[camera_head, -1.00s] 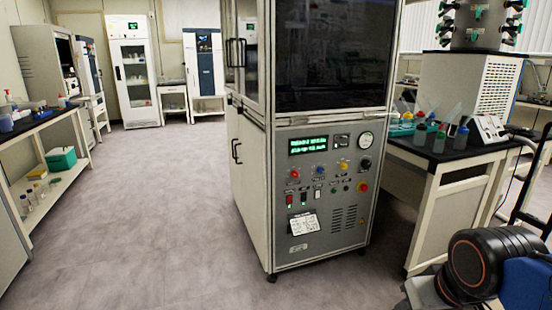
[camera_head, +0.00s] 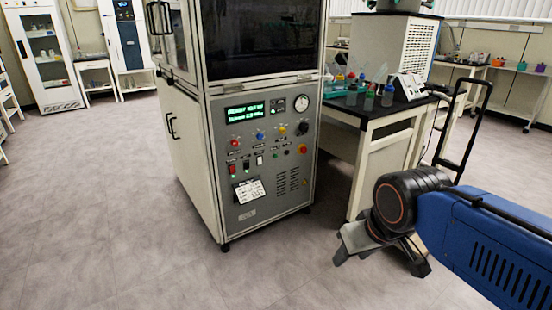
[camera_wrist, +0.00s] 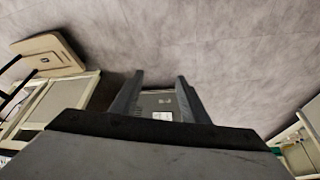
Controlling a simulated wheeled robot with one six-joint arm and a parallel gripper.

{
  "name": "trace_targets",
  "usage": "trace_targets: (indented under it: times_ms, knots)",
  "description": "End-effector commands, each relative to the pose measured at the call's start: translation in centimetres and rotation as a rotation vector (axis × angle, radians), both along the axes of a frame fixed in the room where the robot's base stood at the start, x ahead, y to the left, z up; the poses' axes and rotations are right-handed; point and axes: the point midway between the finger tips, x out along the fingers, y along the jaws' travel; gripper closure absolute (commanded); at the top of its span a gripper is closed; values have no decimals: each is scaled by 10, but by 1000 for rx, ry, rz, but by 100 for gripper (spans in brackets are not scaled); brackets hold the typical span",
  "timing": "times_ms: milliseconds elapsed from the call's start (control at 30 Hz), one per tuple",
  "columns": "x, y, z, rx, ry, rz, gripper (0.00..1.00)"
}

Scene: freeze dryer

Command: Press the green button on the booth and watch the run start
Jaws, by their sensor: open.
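The booth (camera_head: 262,215) is a tall metal cabinet with a dark window above and a grey control panel below, in the middle of the head view. The panel has a green-lit display (camera_head: 248,112), coloured knobs, a round gauge and a row of switches. A small green button (camera_head: 275,154) sits in the lower row, left of a red emergency stop (camera_head: 303,149) on yellow. My gripper (camera_head: 385,258) is open and empty, low in front and to the right of the booth, apart from it. Both fingers (camera_wrist: 158,80) show in the wrist view, with a grey surface bearing a white label between them.
A bench (camera_head: 347,120) with bottles stands right of the booth, and a black-handled cart (camera_head: 466,105) stands near my arm. A white glass-door cabinet (camera_head: 43,60) is at the back left. The floor (camera_head: 100,200) left and in front of the booth is clear.

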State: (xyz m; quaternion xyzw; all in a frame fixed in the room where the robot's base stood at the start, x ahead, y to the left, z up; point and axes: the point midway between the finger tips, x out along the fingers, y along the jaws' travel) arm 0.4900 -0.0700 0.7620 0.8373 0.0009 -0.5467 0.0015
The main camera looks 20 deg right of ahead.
Motion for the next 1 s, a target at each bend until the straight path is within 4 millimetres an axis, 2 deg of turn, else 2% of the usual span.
trace_targets:
  times_ms: [33,133,167,1000]
  knots:
    - [0,0,0,0,0,0,72]
    - [0,0,0,0,0,0,96]
    - [0,0,0,0,0,0,100]
    - [0,0,0,0,0,0,100]
